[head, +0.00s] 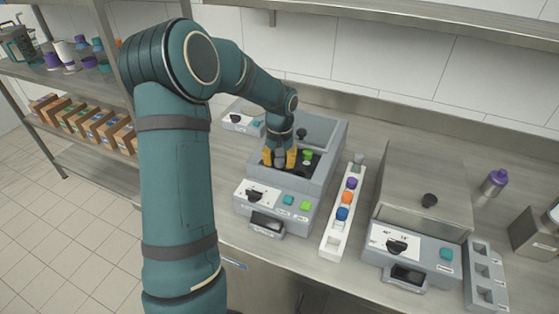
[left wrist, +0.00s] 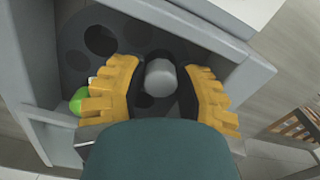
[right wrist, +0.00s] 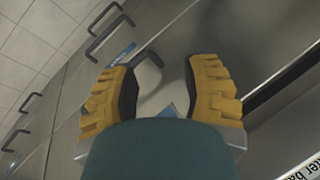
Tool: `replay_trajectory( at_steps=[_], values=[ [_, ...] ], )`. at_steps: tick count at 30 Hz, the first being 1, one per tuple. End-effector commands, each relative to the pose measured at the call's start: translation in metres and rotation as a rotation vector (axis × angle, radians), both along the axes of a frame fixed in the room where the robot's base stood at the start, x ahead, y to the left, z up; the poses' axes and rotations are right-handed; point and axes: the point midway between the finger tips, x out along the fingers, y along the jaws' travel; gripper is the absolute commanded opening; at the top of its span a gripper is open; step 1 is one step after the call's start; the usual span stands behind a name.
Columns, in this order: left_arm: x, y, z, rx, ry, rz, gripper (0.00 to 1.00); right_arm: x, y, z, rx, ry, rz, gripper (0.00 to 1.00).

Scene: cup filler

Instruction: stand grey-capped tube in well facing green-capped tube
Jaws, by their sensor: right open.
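The grey-capped tube shows its cap (left wrist: 160,78) between the yellow fingers of my left gripper (left wrist: 160,90), which look closed on it; in the head view the gripper (head: 280,158) is down inside the open centrifuge (head: 328,165). The tube's body is hidden under the cap, so I cannot tell how deep it sits in a well. The green-capped tube (head: 307,154) stands in the dark rotor (left wrist: 75,45), right of the gripper; its cap shows at the left in the left wrist view (left wrist: 79,101). My right gripper (right wrist: 160,90) is open and empty, facing cabinet fronts.
A white rack (head: 336,242) right of the centrifuge holds purple-, orange- and blue-capped tubes, with a grey piece (head: 358,161) at its far end. A second machine (head: 415,240) and a grey block with wells (head: 484,270) stand further right. The raised lid is behind the rotor.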

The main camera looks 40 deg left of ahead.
Motion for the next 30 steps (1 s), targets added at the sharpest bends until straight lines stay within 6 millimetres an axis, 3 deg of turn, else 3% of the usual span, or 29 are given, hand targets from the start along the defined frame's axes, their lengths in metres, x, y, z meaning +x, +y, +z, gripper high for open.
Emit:
replay_trajectory(
  at_steps=[8,21,30],
  values=[
    [0.001,0.001,0.025,0.002,-0.003,0.001,0.31,-0.001,0.000,0.010,0.000,0.003,0.000,0.47],
    [0.002,0.001,0.112,0.001,-0.003,0.000,0.31,0.003,-0.001,0.026,-0.001,-0.007,-0.008,0.47],
    [0.002,0.001,0.132,0.000,0.000,0.000,0.31,0.004,-0.001,0.029,-0.003,-0.010,-0.010,0.47]
  ],
)
